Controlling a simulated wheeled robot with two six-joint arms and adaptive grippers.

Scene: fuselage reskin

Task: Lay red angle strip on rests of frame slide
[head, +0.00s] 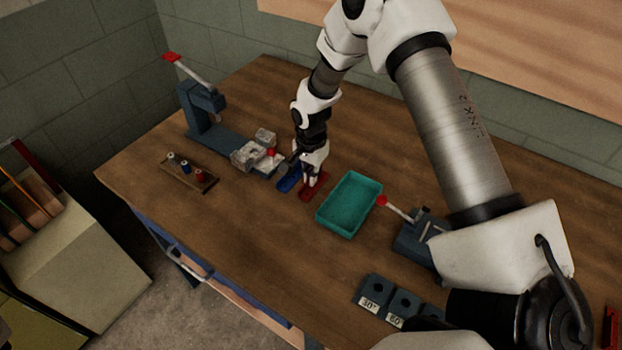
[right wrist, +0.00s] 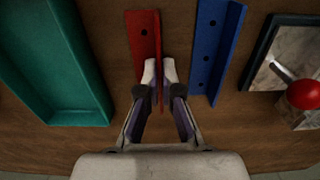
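The red angle strip (head: 313,187) lies on the wooden table between the blue strip and the teal tray. In the right wrist view the red strip (right wrist: 143,40) has a flat flange with holes and a thin upright flange. My right gripper (right wrist: 159,72) is down at the strip, its fingertips close on either side of the upright flange; they look shut on it. The right gripper (head: 312,178) also shows in the head view. A blue-grey fixture (head: 228,143) with pale metal blocks, apparently the frame slide (head: 247,155), stands to the left. My left gripper is out of view.
A blue angle strip (head: 290,178) lies close beside the red one. A teal tray (head: 348,204) is to the right. A wooden rack (head: 189,178) with small spools is at left. A red-knobbed tool (head: 416,232) and dark labelled blocks (head: 374,292) are at right.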

